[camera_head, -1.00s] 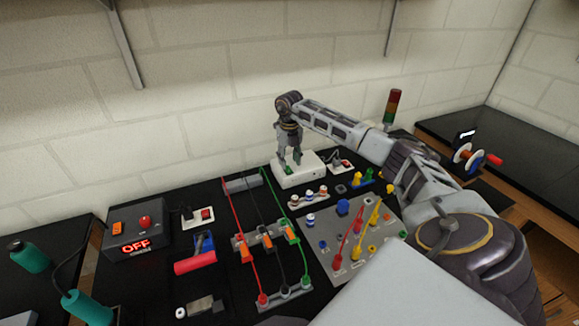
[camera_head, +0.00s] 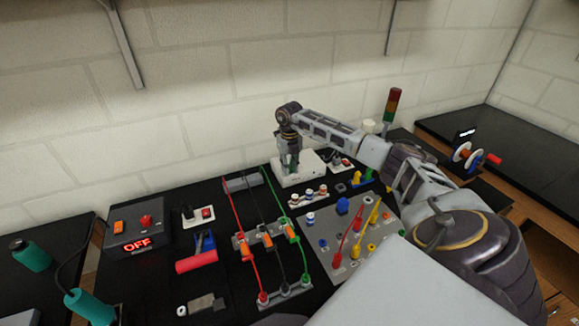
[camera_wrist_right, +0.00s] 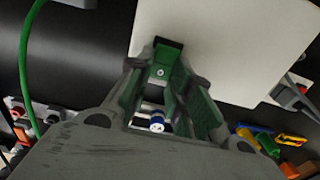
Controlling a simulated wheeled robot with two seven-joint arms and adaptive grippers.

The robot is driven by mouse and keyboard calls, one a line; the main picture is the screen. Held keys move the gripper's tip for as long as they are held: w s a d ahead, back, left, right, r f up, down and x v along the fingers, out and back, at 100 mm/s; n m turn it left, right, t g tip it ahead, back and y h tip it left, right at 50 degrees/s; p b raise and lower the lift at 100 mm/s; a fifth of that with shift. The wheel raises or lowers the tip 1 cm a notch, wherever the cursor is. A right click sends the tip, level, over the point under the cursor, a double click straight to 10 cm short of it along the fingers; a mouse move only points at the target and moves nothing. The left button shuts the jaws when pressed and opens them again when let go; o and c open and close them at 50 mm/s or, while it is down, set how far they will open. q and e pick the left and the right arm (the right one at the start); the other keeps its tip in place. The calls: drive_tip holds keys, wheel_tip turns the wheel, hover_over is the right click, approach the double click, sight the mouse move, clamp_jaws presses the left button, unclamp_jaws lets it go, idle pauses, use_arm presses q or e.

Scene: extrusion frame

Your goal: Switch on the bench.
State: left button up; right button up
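A dark console (camera_head: 120,229) stands at the left of the bench, with a lit red "OFF" display (camera_head: 137,243), a red button (camera_head: 145,220) and an orange switch (camera_head: 118,227). My right gripper (camera_head: 291,168) points down at a white box (camera_head: 300,180) near the back wall. In the right wrist view its green-padded fingers (camera_wrist_right: 167,52) come together at the tips, over the edge of the white box (camera_wrist_right: 225,45). No held object shows between them; contact with the box is unclear. My left gripper is out of view.
Two small units with red switches stand on the bench, left (camera_head: 207,212) and beside the white box (camera_head: 347,163). A red-handled lever (camera_head: 197,262), cable panels (camera_head: 262,236) and a grey peg board (camera_head: 340,262) fill the middle. A signal tower (camera_head: 393,105) stands behind my right arm.

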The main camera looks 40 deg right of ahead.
clamp_jaws()
drive_tip(key=shift+w+d+r+g+y+b, duration=0.1)
drive_tip(key=shift+w+g+y+b, duration=0.15)
drive_tip(key=shift+g, duration=0.55)
drive_tip(key=shift+w+d+r+g+y+b, duration=0.1)
drive_tip(key=shift+g+y, duration=0.15)
drive_tip(key=shift+g, duration=0.55)
drive_tip(key=o, duration=0.7)
unclamp_jaws()
drive_tip(key=shift+f, duration=0.1)
drive_tip(key=shift+v, duration=6)
